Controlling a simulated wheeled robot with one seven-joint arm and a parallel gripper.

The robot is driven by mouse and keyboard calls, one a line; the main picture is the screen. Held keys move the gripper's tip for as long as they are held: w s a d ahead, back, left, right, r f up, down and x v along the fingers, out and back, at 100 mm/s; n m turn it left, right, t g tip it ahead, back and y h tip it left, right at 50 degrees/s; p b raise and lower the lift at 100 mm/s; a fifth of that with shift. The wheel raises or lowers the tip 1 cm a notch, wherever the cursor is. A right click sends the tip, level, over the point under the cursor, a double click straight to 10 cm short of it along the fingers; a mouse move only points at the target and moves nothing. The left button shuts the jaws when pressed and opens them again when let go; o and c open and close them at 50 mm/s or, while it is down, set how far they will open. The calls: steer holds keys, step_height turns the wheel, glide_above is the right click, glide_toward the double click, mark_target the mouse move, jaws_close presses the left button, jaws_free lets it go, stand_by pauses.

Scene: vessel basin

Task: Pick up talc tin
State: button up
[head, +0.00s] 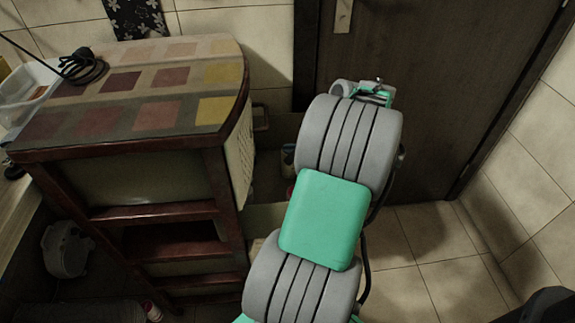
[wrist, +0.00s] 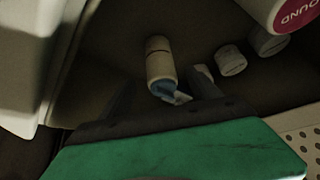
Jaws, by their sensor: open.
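A pale cylindrical container (wrist: 158,58) with a darker band and a blue end is in the wrist view, just beyond my gripper (wrist: 165,95). It is the likeliest talc tin, but I can read no label on it. My gripper's two dark fingers are apart, with the container's blue end near the gap between them. I cannot tell whether they touch it.
In the wrist view, a small white container (wrist: 230,61) and another (wrist: 268,41) stand right of the fingers, near a large white container with a red label (wrist: 298,12). In the head view, a wooden cabinet (head: 130,145) stands left and a dark door (head: 440,90) behind.

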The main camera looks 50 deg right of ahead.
mark_target(288, 172)
steer(key=b+x, duration=0.2)
steer(key=x, duration=0.3)
steer(key=shift+w+a+f, duration=0.1)
steer(key=shift+w+f, duration=0.05)
steer(key=shift+f, duration=0.15)
steer(key=shift+c, duration=0.3)
steer(key=shift+r, duration=0.1)
jaws_close()
